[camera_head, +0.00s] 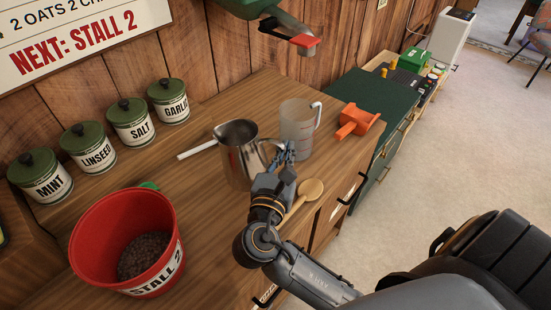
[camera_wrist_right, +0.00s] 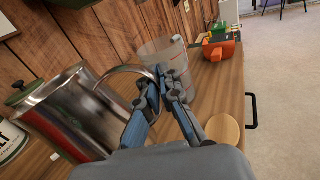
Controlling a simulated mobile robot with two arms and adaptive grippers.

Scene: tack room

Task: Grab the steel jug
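The steel jug (camera_head: 240,160) stands upright on the wooden counter, its loop handle on the right side. In the right wrist view the jug (camera_wrist_right: 65,115) fills the left, and its handle arches over to my fingers. My right gripper (camera_head: 288,153) is at the handle; in the wrist view its fingertips (camera_wrist_right: 162,78) are close together with the handle's outer end at them. The fingers look shut on the handle, though they partly hide the contact.
A clear measuring jug (camera_head: 298,128) stands just beyond my right gripper, with an orange tool (camera_head: 357,120) to its right. A red bucket (camera_head: 90,235) stands front left; several lidded tins line the wall. A pale handle (camera_head: 197,150) lies left of the jug.

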